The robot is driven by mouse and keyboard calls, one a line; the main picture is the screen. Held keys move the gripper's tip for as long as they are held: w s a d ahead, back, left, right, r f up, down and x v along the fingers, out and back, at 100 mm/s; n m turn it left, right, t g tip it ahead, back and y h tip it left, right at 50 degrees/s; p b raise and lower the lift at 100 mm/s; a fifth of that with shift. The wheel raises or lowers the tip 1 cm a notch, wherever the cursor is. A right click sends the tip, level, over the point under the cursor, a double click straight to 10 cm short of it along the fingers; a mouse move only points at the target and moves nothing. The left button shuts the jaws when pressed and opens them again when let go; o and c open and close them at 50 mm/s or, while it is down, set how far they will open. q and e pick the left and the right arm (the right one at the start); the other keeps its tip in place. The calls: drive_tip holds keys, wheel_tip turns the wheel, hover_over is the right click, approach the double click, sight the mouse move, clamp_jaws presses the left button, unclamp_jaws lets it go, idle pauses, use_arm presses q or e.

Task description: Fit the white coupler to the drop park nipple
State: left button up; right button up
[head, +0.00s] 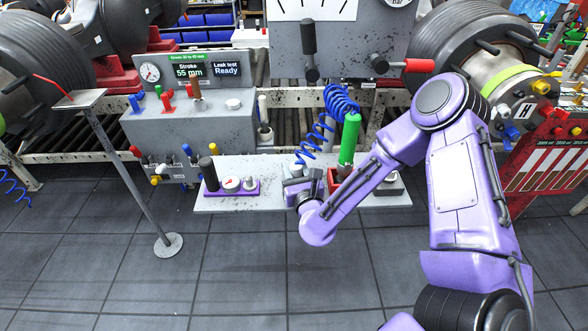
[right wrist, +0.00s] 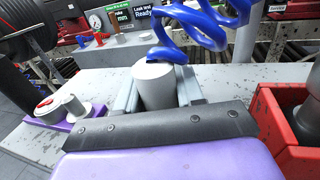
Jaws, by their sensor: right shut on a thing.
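The white coupler (right wrist: 154,86) is a pale cylinder, upright between the jaws of my right gripper (right wrist: 156,92) in the right wrist view. The blue coiled hose (right wrist: 205,25) runs from its top. In the head view my right gripper (head: 297,186) is above the grey shelf (head: 270,198), with the coupler (head: 297,170) showing small at its jaws. I cannot tell for sure which fitting is the drop park nipple; small coloured fittings (head: 188,150) stick out of the grey box. My left gripper is not in view.
A purple tray (head: 240,192) with a black post and round white parts sits left of my gripper. A green cylinder (head: 349,138) stands to the right by a red holder (head: 333,181). A grey post (head: 130,165) stands on the floor left. The floor in front is clear.

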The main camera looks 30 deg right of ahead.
drive_tip(key=shift+f, duration=0.25)
drive_tip(key=o, duration=1.2)
drive_tip(key=shift+s+a, duration=0.1)
drive_tip(key=shift+s, duration=0.2)
drive_tip(key=b+v, duration=0.3)
drive_tip(key=v, duration=0.4)
drive_tip(key=shift+s+a+b, duration=0.15)
drive_tip(key=shift+s+b, duration=0.15)
drive_tip(key=shift+s, duration=0.05)
drive_tip(key=p+v, duration=0.2)
drive_tip(key=p, duration=0.1)
drive_tip(key=shift+s+r, duration=0.1)
drive_tip(key=shift+r, duration=0.05)
